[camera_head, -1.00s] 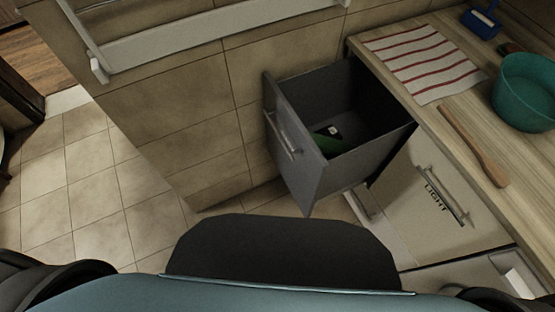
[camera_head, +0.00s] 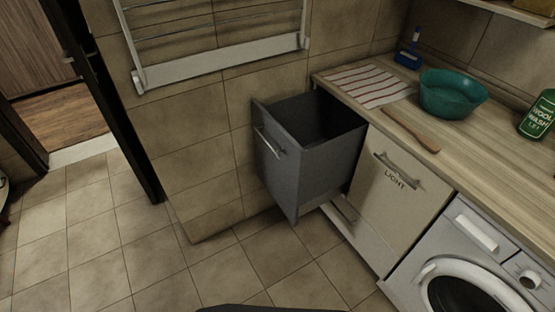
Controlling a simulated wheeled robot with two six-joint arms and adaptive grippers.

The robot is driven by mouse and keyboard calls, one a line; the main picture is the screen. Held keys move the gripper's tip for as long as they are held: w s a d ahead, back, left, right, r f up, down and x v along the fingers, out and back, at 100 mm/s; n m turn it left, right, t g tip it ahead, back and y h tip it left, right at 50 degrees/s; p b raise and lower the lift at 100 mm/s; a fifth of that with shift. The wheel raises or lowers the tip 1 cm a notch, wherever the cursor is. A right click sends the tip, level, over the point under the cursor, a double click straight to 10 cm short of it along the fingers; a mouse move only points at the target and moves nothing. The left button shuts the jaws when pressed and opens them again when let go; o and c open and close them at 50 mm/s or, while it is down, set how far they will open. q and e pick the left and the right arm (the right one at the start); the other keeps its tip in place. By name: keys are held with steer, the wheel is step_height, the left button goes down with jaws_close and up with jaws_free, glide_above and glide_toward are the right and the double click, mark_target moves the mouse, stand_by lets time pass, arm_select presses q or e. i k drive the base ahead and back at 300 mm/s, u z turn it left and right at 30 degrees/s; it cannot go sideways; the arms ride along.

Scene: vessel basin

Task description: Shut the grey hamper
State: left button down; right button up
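The grey hamper (camera_head: 319,163) is a pull-out drawer at the left end of the counter. It stands open, drawn out to the left from under the worktop. Its front panel (camera_head: 274,165) faces left and carries a metal bar handle (camera_head: 269,142). The inside is dark and its contents cannot be made out now. Neither of my grippers is in view.
To the right are a closed cabinet marked LIGHT (camera_head: 393,190) and a washing machine (camera_head: 465,262). The counter (camera_head: 455,150) holds a striped cloth (camera_head: 368,85), teal basin (camera_head: 452,95), wooden spoon (camera_head: 410,128) and green bottle (camera_head: 537,116). Tiled floor (camera_head: 215,272) is clear. A drying rack (camera_head: 222,62) hangs above.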

mark_target(300, 182)
steer(key=z, duration=0.65)
steer(key=i, duration=0.9)
steer(key=u, duration=0.1)
